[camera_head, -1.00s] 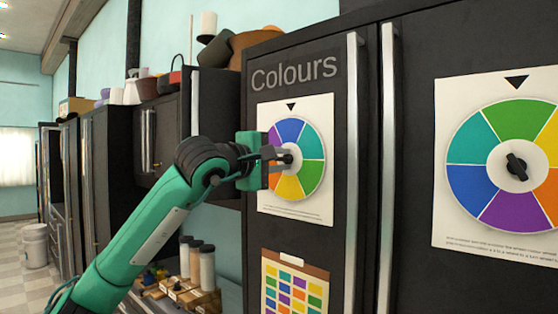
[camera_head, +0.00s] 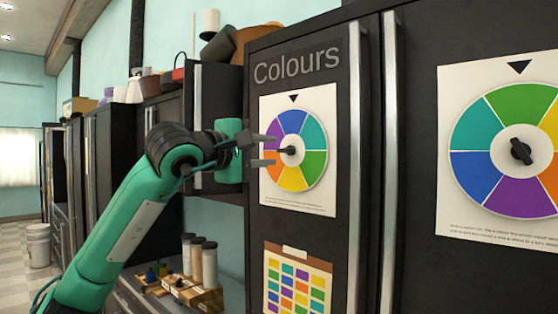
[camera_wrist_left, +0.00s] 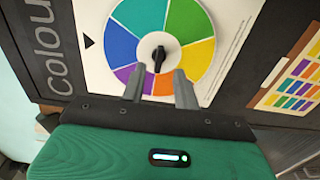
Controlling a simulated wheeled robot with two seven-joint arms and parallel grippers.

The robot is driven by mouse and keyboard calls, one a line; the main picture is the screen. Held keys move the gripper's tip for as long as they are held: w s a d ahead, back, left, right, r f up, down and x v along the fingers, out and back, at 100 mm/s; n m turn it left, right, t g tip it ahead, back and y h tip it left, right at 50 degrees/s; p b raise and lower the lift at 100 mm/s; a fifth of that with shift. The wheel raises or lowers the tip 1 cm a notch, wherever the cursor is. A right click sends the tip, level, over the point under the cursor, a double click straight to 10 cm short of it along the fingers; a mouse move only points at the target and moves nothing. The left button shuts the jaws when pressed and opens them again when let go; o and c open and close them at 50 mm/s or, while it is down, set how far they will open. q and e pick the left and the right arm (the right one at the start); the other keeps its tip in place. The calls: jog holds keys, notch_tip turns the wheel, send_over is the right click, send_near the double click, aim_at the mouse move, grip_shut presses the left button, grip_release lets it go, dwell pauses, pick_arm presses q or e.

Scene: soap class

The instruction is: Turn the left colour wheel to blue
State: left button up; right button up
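The left colour wheel (camera_head: 314,164) is on a white sheet on the dark cabinet door under the word "Colours". Its blue segment (camera_head: 292,122) is at the top, under the black triangle (camera_head: 293,98). In the left wrist view the blue segment (camera_wrist_left: 119,46) also faces the triangle (camera_wrist_left: 89,42). The wheel's black knob (camera_head: 287,151) is at its centre. My left gripper (camera_head: 273,152) is open and empty, just left of the knob. In the left wrist view its two fingers (camera_wrist_left: 159,82) are apart, with the knob (camera_wrist_left: 158,60) beyond their tips. My right gripper is out of view.
A second colour wheel (camera_head: 483,178) with a black knob is on the right door. Vertical metal handles (camera_head: 392,170) stand between the wheels. A clipboard colour chart (camera_head: 297,284) hangs below the left wheel. Bottles (camera_head: 209,265) stand on a lower shelf at the left.

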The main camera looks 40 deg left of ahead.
pick_arm(q)
jog(key=s+b, duration=0.2)
jog(key=s, duration=0.6)
jog(key=shift+s+a, duration=0.2)
jog(key=shift+a, duration=0.1)
